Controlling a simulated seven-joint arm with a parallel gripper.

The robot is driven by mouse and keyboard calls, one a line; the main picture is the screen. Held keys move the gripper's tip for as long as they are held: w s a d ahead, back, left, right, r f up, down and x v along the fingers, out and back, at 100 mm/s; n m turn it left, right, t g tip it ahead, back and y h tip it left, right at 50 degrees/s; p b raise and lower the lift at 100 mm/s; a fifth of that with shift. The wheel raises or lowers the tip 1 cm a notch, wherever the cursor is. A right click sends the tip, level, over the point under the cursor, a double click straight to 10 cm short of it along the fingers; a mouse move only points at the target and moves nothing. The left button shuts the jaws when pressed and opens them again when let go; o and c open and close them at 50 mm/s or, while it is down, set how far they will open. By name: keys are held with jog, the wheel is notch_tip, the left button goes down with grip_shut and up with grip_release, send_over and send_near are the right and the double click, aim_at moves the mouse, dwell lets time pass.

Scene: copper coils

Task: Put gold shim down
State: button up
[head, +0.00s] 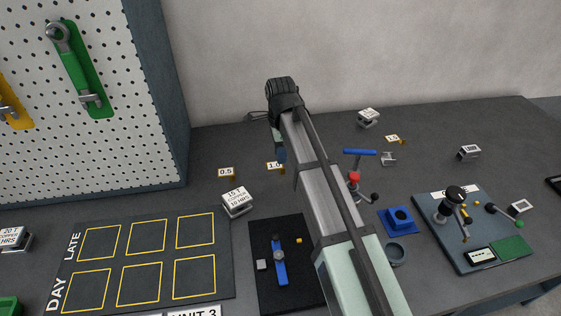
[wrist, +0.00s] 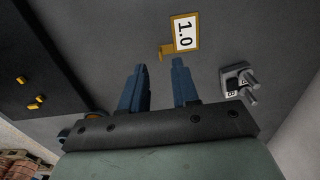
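My gripper (wrist: 159,64) shows in the wrist view with its two blue fingers apart and nothing visible between them. In the head view the blue fingers (head: 280,152) hang over the table behind my arm, partly hidden. A gold-edged piece with a white "1.0" label (wrist: 184,34) lies on the table just beyond the fingertips, apart from them. It also shows in the head view (head: 274,166), just below the fingers. Similar gold pieces marked "0.5" (head: 226,172) and one with an unclear number (head: 393,139) lie to either side. I cannot tell which is the gold shim.
A silver block with a white label (head: 237,201) stands left of my arm. A black mat (head: 262,293) carries a blue tool and a small gold block (head: 299,240). A red-and-blue handled device (head: 355,178) stands right of my arm. A marked grid mat (head: 122,300) lies left.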

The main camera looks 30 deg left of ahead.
notch_tip(320, 180, up, 6)
dwell(0.4)
jog(key=shift+o, duration=0.5)
dwell(1.1)
